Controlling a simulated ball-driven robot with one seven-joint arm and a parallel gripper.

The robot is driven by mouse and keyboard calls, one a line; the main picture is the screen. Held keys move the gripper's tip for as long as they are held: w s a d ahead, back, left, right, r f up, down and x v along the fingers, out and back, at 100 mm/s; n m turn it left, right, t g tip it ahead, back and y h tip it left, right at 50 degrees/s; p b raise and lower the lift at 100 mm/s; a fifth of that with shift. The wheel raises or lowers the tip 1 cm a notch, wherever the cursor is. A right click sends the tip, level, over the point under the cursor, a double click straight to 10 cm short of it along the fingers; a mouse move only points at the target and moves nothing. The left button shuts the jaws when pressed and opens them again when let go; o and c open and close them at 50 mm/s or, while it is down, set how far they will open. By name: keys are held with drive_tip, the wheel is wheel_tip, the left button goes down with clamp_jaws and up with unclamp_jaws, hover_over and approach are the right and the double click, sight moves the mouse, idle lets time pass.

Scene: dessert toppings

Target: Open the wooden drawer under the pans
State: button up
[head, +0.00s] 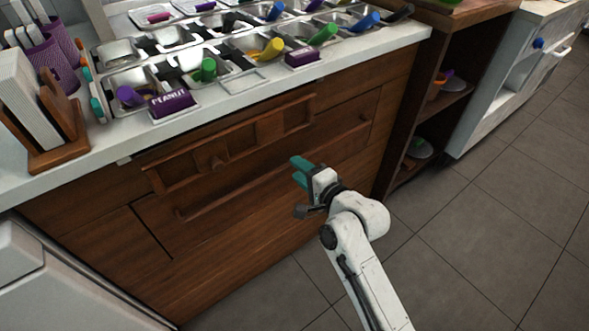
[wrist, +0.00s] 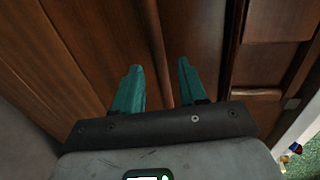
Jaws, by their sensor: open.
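The wooden drawer (head: 200,228) is in the brown cabinet front under the counter that holds the pans. It looks shut. A long wooden bar handle (head: 235,187) runs across its front. My gripper (head: 302,170), with teal fingers, is open and empty at the right part of this handle. In the wrist view, the bar handle (wrist: 155,35) runs between the two fingers of my gripper (wrist: 159,66). The fingers look apart from it on both sides. I cannot tell how far the fingertips reach past the bar.
Metal pans (head: 172,38) with colourful scoops stand on the white counter (head: 235,95). An open wooden shelf (head: 440,100) is at the right. The tiled floor (head: 480,220) is clear at the right.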

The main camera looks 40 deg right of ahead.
drive_tip(key=shift+w+f, duration=0.15)
drive_tip(key=shift+w, duration=0.55)
drive_tip(key=shift+w+f, duration=0.15)
drive_tip(key=shift+w, duration=0.5)
clamp_jaws()
